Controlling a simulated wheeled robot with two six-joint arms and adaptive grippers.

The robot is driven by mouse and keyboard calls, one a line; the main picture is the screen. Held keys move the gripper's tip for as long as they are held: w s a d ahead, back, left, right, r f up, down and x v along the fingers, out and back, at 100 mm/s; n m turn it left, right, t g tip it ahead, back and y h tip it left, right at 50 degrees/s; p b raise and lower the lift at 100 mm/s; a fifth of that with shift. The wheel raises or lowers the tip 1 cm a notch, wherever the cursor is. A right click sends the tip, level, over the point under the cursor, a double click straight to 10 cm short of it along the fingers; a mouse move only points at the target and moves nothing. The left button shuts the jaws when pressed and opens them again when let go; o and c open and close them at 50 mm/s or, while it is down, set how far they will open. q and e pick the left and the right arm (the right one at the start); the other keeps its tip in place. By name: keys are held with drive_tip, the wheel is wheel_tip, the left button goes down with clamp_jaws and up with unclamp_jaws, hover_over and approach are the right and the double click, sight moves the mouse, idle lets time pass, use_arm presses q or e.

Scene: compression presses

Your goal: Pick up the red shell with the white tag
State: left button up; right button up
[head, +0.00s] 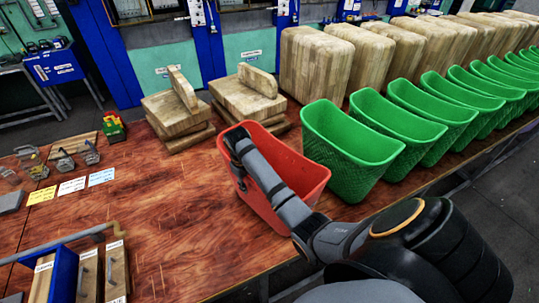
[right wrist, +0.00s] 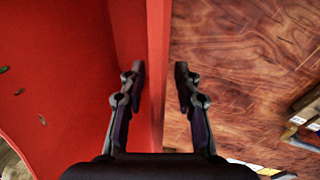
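The red shell (head: 290,160) is an open, tapered bin standing upright on the wooden table. No white tag shows on the parts I can see. My right gripper (head: 238,165) is at the left end of the shell in the head view, with my arm reaching across its opening. In the right wrist view the red shell's wall (right wrist: 158,110) runs between the two fingers of the right gripper (right wrist: 158,75). One finger is on the inner side and one on the outer side, with small gaps to the wall. The gripper is open. My left gripper is not in view.
A row of green shells (head: 349,150) stands right of the red one, close by. Stacked wooden blocks (head: 175,112) lie behind it. Small clamps and cards (head: 72,186) are at the left, and a blue holder (head: 63,275) at lower left. The table (head: 165,225) left of the shell is clear.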

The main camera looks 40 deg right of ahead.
drive_tip(key=shift+w+d+f, duration=0.35)
drive_tip(key=shift+f, duration=0.25)
drive_tip(key=shift+w+d+f, duration=0.35)
drive_tip(key=shift+f, duration=0.25)
drive_tip(key=shift+s+a+r, duration=0.35)
drive_tip(key=shift+s+a, duration=0.05)
drive_tip(key=shift+s, duration=0.05)
drive_tip(key=c, duration=0.5)
drive_tip(key=shift+s, duration=0.1)
clamp_jaws()
drive_tip(key=shift+d, duration=0.1)
